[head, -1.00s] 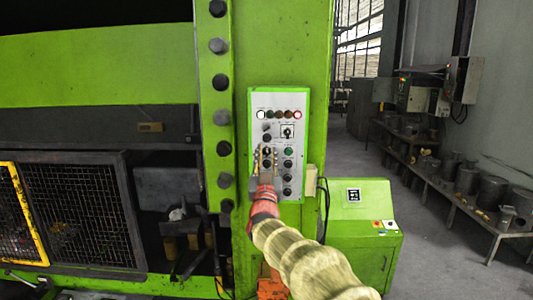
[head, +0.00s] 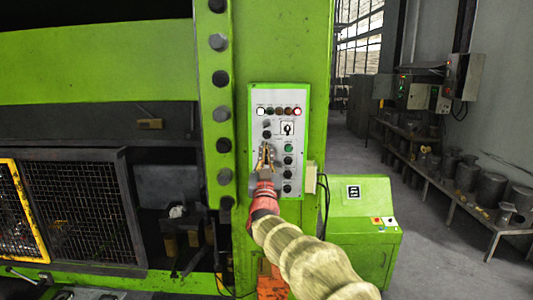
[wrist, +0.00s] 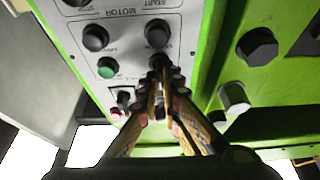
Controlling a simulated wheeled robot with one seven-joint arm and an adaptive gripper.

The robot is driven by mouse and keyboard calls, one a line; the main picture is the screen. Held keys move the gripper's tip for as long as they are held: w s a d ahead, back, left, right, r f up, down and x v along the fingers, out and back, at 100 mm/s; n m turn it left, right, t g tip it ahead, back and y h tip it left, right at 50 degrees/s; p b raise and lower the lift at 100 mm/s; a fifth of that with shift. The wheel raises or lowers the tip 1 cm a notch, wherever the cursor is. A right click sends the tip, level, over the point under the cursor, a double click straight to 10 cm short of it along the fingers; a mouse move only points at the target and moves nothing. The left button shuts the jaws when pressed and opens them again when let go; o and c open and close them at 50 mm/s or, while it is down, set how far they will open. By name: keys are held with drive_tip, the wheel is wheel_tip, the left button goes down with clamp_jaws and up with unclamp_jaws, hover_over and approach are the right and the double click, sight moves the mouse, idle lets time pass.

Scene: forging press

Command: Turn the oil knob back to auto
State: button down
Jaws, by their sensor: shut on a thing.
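The grey control panel (head: 258,100) is mounted on the green press column. My gripper (head: 266,152) is at the left column of controls, about halfway down the panel. In the wrist view its fingertips (wrist: 159,88) are closed together on a small dark knob (wrist: 158,62). The fingers hide most of this knob, and its label and setting cannot be read. I take it to be the oil knob, but the frames do not confirm it.
A black round control (wrist: 157,33) is close to the fingertips, with another (wrist: 95,38) beside it and a green button (wrist: 108,68) nearby. Large hex bolts (wrist: 257,46) stand out from the green column. A green cabinet (head: 360,215) stands right of the panel.

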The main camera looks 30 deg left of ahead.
drive_tip(key=shift+f+n+b, duration=0.1)
drive_tip(key=shift+n+b, duration=0.3)
drive_tip(key=shift+b, duration=0.2)
drive_tip(key=n+g+y+b, duration=0.1)
drive_tip(key=n+b, duration=0.1)
drive_tip(key=n, duration=0.1)
drive_tip(key=n+g+y+b, duration=0.1)
drive_tip(key=n+b, duration=0.2)
drive_tip(key=n+g+y+b, duration=0.1)
drive_tip(key=n+b, duration=0.2)
drive_tip(key=shift+g+y, duration=0.3)
drive_tip(key=shift+n+b, duration=0.3)
drive_tip(key=shift+n, duration=0.1)
drive_tip(key=c, duration=2)
unclamp_jaws()
drive_tip(key=shift+s, duration=0.1)
drive_tip(key=v, duration=1.1)
drive_tip(key=shift+s+d, duration=0.2)
drive_tip(key=shift+d, duration=0.15)
drive_tip(key=shift+f, duration=0.15)
